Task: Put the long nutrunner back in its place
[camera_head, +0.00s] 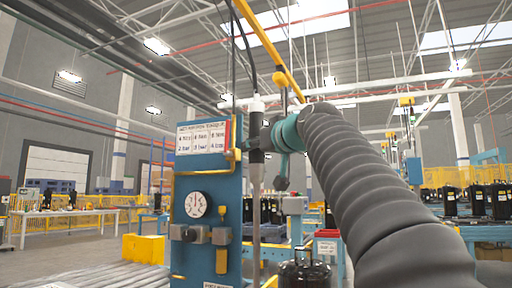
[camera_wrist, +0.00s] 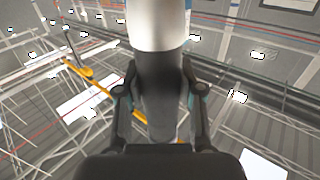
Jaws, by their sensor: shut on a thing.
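The long nutrunner (camera_head: 256,215) hangs upright in the head view, with a light collar and cable at its top, a dark body and a long thin grey shaft. My gripper (camera_head: 262,140) is shut around its dark body from the right. In the wrist view my gripper (camera_wrist: 158,100) has a finger on each side of the nutrunner's dark body (camera_wrist: 158,75), and a silvery section shows above. A blue panel (camera_head: 207,255) stands just left of the tool. A yellow bracket (camera_head: 234,154) on its right edge is beside the tool; I cannot tell whether they touch.
The panel carries a sign (camera_head: 201,138), a round gauge (camera_head: 197,205) and a yellow-handled tool (camera_head: 222,240). A black compressor (camera_head: 303,272) stands low at right of the shaft. A yellow overhead arm (camera_head: 268,48) and cables hang above. Rollers (camera_head: 105,277) lie at lower left.

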